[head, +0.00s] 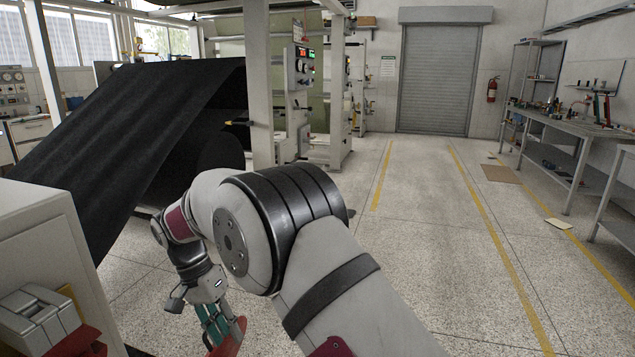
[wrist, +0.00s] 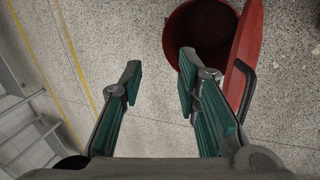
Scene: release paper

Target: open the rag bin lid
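The rag bin (wrist: 180,42) is red and round and shows at the top of the wrist view, standing on the floor with its dark inside visible. Its red lid (wrist: 246,48) stands tilted up on the right of the opening, with a black bar handle (wrist: 247,88) on its outer side. My gripper (wrist: 160,68) is open, with nothing between its green-padded fingers. The right finger is close to the lid; I cannot tell if they touch. In the head view my gripper (head: 214,325) is low, beside a red edge that looks like the lid (head: 232,338).
A machine with a black sheet (head: 130,110) stands at the left. A pale cabinet (head: 40,225) is at the near left. Workbenches (head: 570,130) line the right wall. The speckled floor (head: 430,230) with yellow lines is mostly clear towards the roller door (head: 435,80).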

